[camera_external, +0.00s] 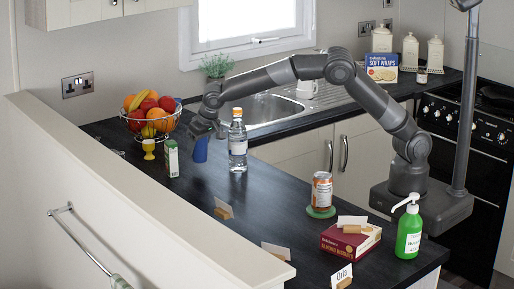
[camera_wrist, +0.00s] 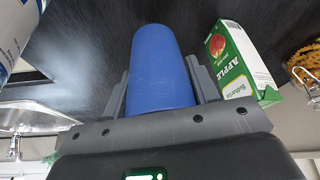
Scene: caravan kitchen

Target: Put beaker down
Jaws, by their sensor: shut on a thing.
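The blue beaker (camera_external: 201,150) is at the far part of the dark worktop, between the apple juice carton and the water bottle. In the wrist view the beaker (camera_wrist: 161,68) stands between the two grey fingers of my gripper (camera_wrist: 160,85). My gripper (camera_external: 203,131) is shut on it. The fingers hide parts of the beaker's sides. The beaker's lower end is at or close above the worktop; I cannot tell if it touches.
A water bottle (camera_external: 238,145) stands close on the right and an apple juice carton (camera_external: 171,158) on the left. A yellow egg cup (camera_external: 149,149) and a fruit bowl (camera_external: 153,125) are beyond the carton. The sink (camera_external: 265,109) is behind. The worktop (camera_external: 250,195) in front is mostly clear.

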